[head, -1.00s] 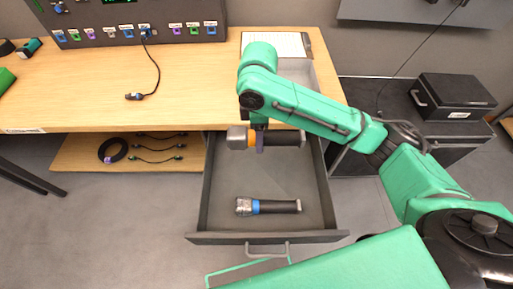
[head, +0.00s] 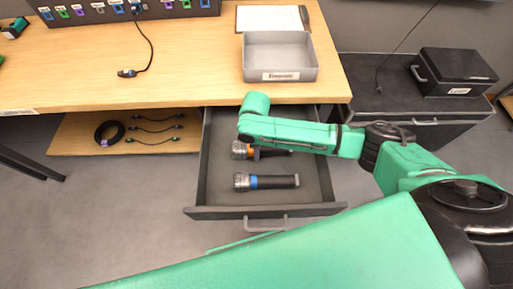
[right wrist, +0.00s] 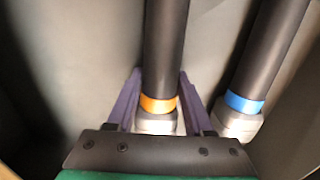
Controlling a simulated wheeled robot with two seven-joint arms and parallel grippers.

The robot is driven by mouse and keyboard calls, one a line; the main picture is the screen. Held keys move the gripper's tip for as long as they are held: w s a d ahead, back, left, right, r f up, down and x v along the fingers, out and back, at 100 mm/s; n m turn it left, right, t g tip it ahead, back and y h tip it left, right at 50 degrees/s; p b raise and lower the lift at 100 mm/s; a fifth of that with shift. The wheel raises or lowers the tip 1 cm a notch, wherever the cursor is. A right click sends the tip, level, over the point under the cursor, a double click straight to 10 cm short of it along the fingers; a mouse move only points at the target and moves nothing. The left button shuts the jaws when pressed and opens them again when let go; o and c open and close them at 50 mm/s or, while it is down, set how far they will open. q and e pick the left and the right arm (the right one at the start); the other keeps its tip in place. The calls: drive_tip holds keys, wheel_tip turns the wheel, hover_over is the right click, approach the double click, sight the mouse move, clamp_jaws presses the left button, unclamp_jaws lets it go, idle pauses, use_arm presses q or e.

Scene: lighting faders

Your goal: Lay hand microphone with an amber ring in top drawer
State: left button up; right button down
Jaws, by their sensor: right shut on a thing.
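The hand microphone with an amber ring (head: 240,151) lies level inside the open top drawer (head: 213,190), mostly under my right arm in the head view. In the right wrist view its amber ring (right wrist: 158,104) is between the two purple fingers. My right gripper (right wrist: 155,95) is shut on it near the ring. In the head view the right gripper (head: 256,153) is largely hidden by its arm. Whether the microphone touches the drawer floor is hard to tell. My left gripper is not in view.
A blue-ringed microphone (head: 266,181) lies in the same drawer, nearer the front and parallel; it also shows in the right wrist view (right wrist: 245,103). A grey tray (head: 280,76) stands on the desk above the drawer. A black box (head: 455,72) is at right.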

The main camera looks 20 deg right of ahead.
drive_tip(key=shift+c, duration=1.4)
unclamp_jaws()
wheel_tip(320, 180, up, 12)
drive_tip(key=p, duration=0.1)
drive_tip(key=shift+r, duration=0.15)
